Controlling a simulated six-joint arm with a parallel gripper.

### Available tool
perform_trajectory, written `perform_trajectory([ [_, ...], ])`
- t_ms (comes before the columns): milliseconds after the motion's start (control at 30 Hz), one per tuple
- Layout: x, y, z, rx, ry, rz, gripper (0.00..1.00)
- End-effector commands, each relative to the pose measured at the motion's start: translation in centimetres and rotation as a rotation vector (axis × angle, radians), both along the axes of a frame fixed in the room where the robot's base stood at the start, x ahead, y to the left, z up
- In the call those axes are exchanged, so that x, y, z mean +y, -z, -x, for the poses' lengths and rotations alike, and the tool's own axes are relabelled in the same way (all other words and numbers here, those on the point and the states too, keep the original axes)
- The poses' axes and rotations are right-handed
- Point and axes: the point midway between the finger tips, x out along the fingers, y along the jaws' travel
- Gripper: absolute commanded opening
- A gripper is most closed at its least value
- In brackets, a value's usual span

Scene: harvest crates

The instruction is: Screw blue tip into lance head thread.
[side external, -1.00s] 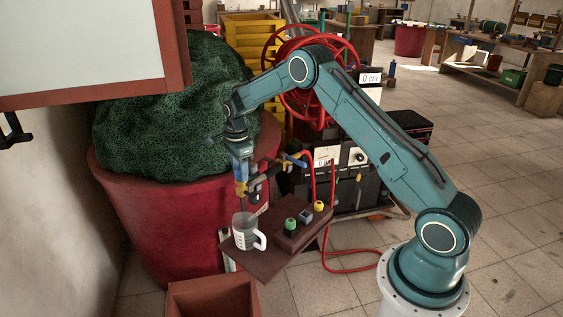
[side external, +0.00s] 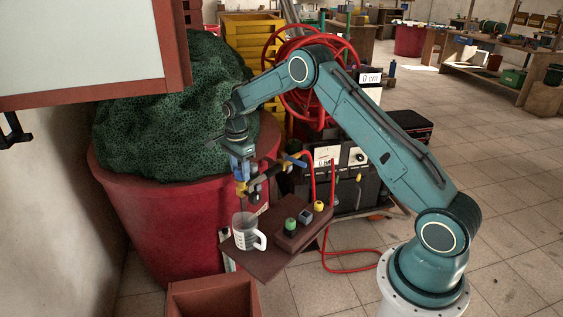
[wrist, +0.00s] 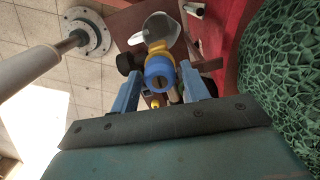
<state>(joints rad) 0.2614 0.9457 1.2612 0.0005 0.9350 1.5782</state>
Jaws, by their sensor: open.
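My gripper (wrist: 160,80) is open, with one blue finger on each side of the tip and gaps visible. In the side view my gripper (side external: 241,175) points down over the yellow lance head (side external: 241,188), at the left end of the dark lance fittings. The blue tip is hard to separate from my blue fingers there.
A clear measuring jug (side external: 247,233) stands below on the brown shelf (side external: 262,264). A block (side external: 304,234) beside it carries green, grey and yellow tips. The large red tub (side external: 160,225) with green netting is close behind my gripper. A red hose (side external: 345,252) hangs at the right.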

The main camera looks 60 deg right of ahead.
Motion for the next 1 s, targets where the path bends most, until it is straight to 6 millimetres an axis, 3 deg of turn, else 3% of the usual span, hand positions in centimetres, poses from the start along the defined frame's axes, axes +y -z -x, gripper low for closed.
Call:
perform_trajectory([
  [1000,0.01,0.00,0.00,0.000,-0.270,0.000,0.46],
])
